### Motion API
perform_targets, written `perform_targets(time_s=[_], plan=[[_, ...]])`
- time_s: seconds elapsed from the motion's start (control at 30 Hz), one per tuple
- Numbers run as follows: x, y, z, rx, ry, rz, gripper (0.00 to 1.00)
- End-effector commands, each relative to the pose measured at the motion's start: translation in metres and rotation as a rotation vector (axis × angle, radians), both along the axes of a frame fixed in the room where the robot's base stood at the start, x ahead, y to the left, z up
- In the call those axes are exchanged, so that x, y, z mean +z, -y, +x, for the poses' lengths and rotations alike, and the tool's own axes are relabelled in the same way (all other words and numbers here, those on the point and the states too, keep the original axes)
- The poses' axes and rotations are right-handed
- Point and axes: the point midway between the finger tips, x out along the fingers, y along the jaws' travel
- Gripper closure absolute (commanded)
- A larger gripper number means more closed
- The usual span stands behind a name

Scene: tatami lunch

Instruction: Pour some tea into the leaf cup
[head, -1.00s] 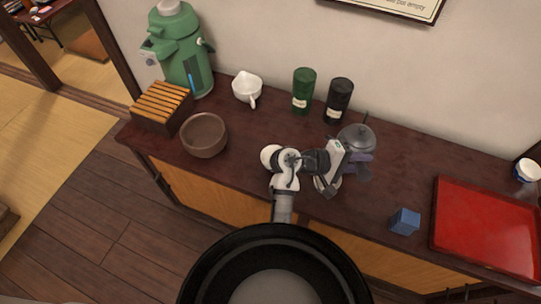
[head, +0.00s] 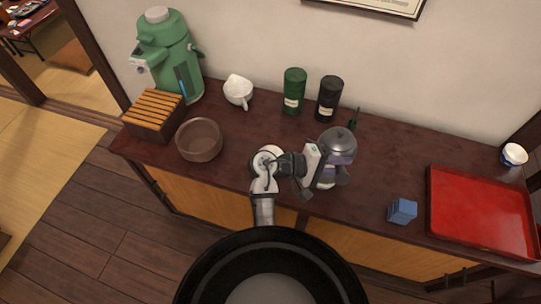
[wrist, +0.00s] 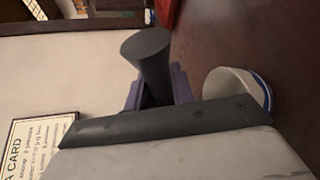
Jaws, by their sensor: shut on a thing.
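A grey teapot with a domed lid (head: 338,143) is at the middle of the dark counter, partly hidden by my gripper (head: 325,172). My gripper is shut on the teapot. In the wrist view, a dark grey flared handle (wrist: 150,52) stands between the purple-grey fingers. A white cup with a blue band (wrist: 238,88) shows beside the fingers there, partly covered. A small white and blue cup (head: 514,154) stands at the far right of the counter in the head view. I cannot tell whether these are the same cup, and no leaf pattern is readable.
A red tray (head: 480,213) fills the right end, with a blue block (head: 402,211) left of it. Green (head: 294,92) and black (head: 328,98) canisters stand behind. A brown bowl (head: 199,140), slatted box (head: 154,115), white pitcher (head: 238,91) and green dispenser (head: 168,60) are left.

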Motion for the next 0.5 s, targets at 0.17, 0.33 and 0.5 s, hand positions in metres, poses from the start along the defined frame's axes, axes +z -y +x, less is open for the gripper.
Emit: perform_targets(time_s=[0.17,0.33,0.5], plan=[[0.001,-0.007,0.001,0.002,0.001,-0.068,1.00],[0.004,-0.016,0.001,0.003,-0.005,-0.168,1.00],[0.003,-0.028,0.002,0.002,-0.011,-0.278,1.00]])
